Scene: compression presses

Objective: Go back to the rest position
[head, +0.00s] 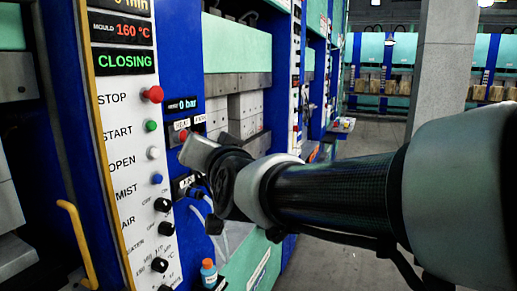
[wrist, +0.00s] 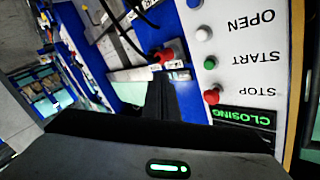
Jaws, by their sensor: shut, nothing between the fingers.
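My gripper (wrist: 162,98) shows in the wrist view as dark fingers held together, with nothing between them. In the head view my arm reaches in from the right, and its end is in front of the press, right of the white control panel (head: 132,205). The fingertips are not clear there. The panel has a red STOP button (head: 152,94), a green START button (head: 151,126), a white OPEN button (head: 153,153) and a blue MIST button (head: 157,179). The display (head: 124,61) above reads CLOSING. The wrist view shows the panel upside down, with the STOP button (wrist: 211,96) right of my fingers.
A second red button (wrist: 162,55) lies beyond my fingers. A yellow handle (head: 78,243) is at the lower left. A bottle with an orange cap (head: 208,272) stands below my arm. A grey pillar (head: 440,60) rises behind my arm. Open floor (head: 370,120) lies between presses and pillar.

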